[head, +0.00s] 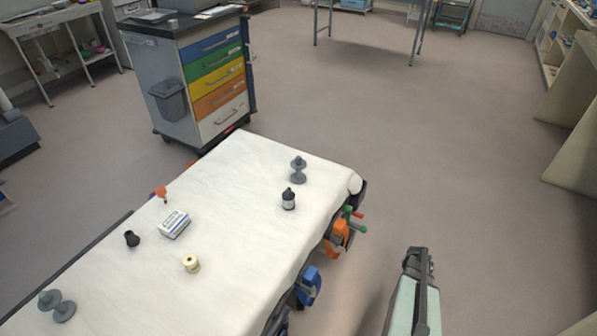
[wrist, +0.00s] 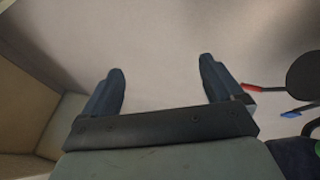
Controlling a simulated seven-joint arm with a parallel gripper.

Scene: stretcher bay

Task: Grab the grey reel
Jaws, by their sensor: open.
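Two grey objects with a reel-like shape show in the head view. One grey reel-shaped object (head: 298,170) stands upright near the far right corner of the white-sheeted stretcher. The other, a grey dumbbell-like object (head: 57,306), lies on its side at the near left end. I cannot tell for sure which is the grey reel. My gripper (head: 418,256) is off the stretcher's right side, over the floor, apart from both. In the wrist view my gripper (wrist: 162,82) has its two fingers wide apart with nothing between them.
On the stretcher sheet (head: 245,165) are a black-and-white bottle (head: 289,199), a cream spool (head: 191,264), a white-blue box (head: 174,224), a black piece (head: 131,238) and an orange piece (head: 161,193). Orange (head: 339,236) and blue (head: 309,286) fittings jut from its right edge. A drawer cart (head: 215,75) stands behind.

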